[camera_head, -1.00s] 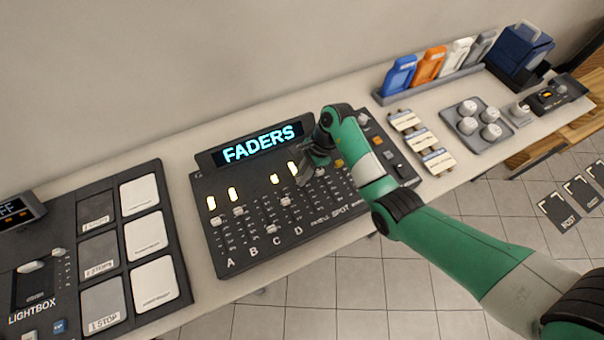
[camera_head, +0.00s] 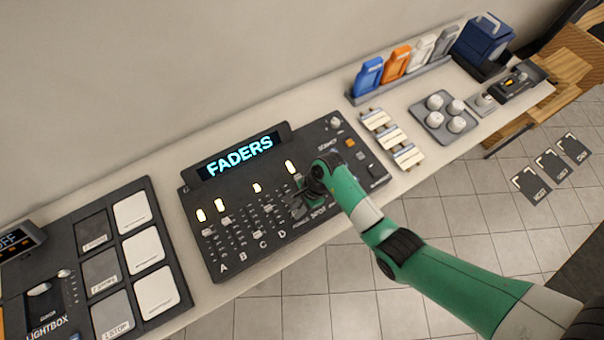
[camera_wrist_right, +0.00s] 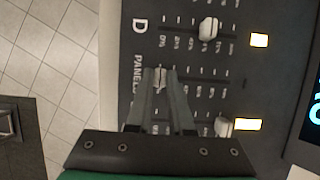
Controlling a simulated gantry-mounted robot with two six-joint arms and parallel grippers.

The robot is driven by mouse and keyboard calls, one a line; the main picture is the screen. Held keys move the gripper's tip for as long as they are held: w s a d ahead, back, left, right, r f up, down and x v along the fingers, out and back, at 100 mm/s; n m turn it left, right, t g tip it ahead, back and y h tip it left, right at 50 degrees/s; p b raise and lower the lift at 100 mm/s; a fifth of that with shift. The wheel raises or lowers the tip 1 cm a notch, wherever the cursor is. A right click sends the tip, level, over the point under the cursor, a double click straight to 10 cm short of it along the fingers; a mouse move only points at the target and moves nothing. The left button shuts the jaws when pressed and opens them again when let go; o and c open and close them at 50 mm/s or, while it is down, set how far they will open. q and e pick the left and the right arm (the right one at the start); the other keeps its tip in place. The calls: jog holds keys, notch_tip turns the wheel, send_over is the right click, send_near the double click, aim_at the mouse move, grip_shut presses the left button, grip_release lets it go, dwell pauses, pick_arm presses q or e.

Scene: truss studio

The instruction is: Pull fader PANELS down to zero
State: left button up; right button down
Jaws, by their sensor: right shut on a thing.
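The fader desk (camera_head: 225,262) has a lit screen reading FADERS and a row of lettered faders. In the right wrist view, the light PANELS fader knob (camera_wrist_right: 159,77) sits at the 0% end of its slot, beside the PANELS label (camera_wrist_right: 137,76). My right gripper (camera_wrist_right: 160,84) is shut on this knob, a finger on each side. In the head view, my right gripper (camera_head: 299,207) is low on the desk and hides the knob. The lamp place above PANELS is dark. My left gripper is not in view.
The D fader knob (camera_wrist_right: 208,29) and another knob (camera_wrist_right: 223,126) stand on either side of my gripper, each with a lit lamp. The lightbox panel (camera_head: 70,240) is to the left. Label blocks (camera_head: 393,138) and a tray of round knobs (camera_head: 420,111) are to the right.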

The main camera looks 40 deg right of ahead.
jog(key=shift+s, duration=0.1)
jog(key=c, duration=0.8)
grip_release()
jog(key=shift+s, duration=0.15)
jog(key=p+v, duration=0.2)
jog(key=v, duration=0.9)
jog(key=shift+r+p, duration=0.25)
jog(key=shift+p, duration=0.05)
jog(key=shift+d, duration=0.1)
